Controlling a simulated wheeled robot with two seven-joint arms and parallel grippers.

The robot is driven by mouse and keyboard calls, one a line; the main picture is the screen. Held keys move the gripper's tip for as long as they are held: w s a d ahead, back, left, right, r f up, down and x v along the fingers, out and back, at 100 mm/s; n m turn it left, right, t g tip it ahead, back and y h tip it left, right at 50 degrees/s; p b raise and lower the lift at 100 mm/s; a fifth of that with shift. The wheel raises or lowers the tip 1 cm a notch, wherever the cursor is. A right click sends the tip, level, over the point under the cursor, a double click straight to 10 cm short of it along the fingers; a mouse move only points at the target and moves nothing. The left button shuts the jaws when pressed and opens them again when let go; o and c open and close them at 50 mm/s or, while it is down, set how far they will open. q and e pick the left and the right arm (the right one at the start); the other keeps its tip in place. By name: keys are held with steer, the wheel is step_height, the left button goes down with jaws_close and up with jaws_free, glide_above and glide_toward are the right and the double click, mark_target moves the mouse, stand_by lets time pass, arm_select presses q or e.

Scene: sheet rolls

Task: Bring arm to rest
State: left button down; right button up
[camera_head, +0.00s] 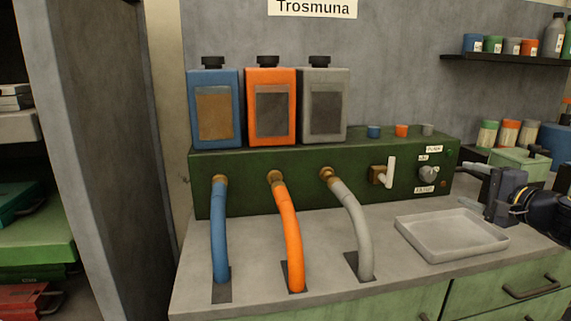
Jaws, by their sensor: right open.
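My right gripper (482,190) comes in from the right edge, over the right end of the counter. Its jaws point left toward the green machine (290,183) and stand apart, with nothing seen between them. It is just beyond the right rim of the grey tray (415,239), close to the machine's right end. My black right arm (545,212) runs out of the picture at the right. My left gripper does not show.
Blue, orange and grey canisters (270,103) stand on the machine, with matching hoses (288,240) in front. A white lever (391,172) and a knob (428,172) are on its face. A green box (520,161) and jars stand behind my gripper.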

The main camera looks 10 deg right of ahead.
steer(key=s+a+f+n+g+y+b, duration=0.1)
steer(key=s+a+f+n+g+b, duration=0.2)
steer(key=s+a+f, duration=0.45)
steer(key=s+a+f+n+g+y+b, duration=0.1)
steer(key=s+a+f+n+g, duration=0.3)
steer(key=a, duration=0.7)
steer(key=s+a+f+n+g+h+b, duration=0.1)
steer(key=s+a+f+n+g+b, duration=0.2)
steer(key=s+f, duration=0.75)
steer(key=s+a+f+n+g+b, duration=0.15)
steer(key=s+a+f+n, duration=0.3)
steer(key=s+f, duration=0.65)
step_height(320, 180, up, 34)
steer(key=w+p, duration=0.1)
steer(key=p, duration=3.3)
steer(key=shift+w+a+t, duration=0.2)
steer(key=shift+t, duration=0.25)
steer(key=shift+c, duration=0.5)
